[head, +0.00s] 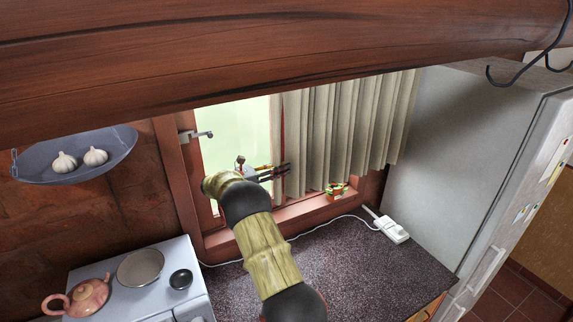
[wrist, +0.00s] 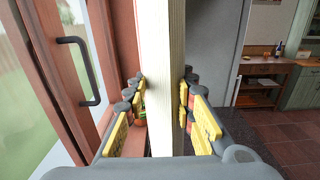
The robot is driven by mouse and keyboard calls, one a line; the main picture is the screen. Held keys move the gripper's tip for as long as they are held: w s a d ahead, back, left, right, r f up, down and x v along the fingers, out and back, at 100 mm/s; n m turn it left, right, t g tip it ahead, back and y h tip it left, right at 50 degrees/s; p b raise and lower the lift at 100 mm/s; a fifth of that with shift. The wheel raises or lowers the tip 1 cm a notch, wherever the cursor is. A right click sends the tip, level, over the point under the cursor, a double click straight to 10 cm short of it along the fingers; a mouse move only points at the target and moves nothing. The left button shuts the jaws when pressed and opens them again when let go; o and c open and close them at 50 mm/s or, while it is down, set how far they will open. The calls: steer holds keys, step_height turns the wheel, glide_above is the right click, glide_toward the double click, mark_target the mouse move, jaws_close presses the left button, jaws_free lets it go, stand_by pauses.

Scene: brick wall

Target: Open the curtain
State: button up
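The cream curtain (head: 345,125) hangs in pleats over the right part of the window, and bright glass shows to its left. My gripper (head: 289,171) is at the curtain's left edge, with its fingers pointing right. In the wrist view the curtain (wrist: 163,60) is a narrow upright strip seen edge-on. The fingers of my gripper (wrist: 163,95) stand on either side of it, yellow pads facing in. Some space shows between the left pad and the curtain, so the gripper looks open around the edge. Whether the fingertips touch the cloth is unclear.
A window handle (wrist: 83,70) is left of the fingers. The dark counter (head: 350,270) below holds a white power strip (head: 392,229). A fridge (head: 455,150) stands right of the curtain. A wooden beam (head: 250,50) crosses above. A hanging pan (head: 75,160) with garlic is at left.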

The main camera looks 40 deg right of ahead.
steer(key=shift+x, duration=1.3)
steer(key=shift+s+d, duration=0.1)
steer(key=shift+c, duration=1)
steer(key=c, duration=0.4)
jaws_close()
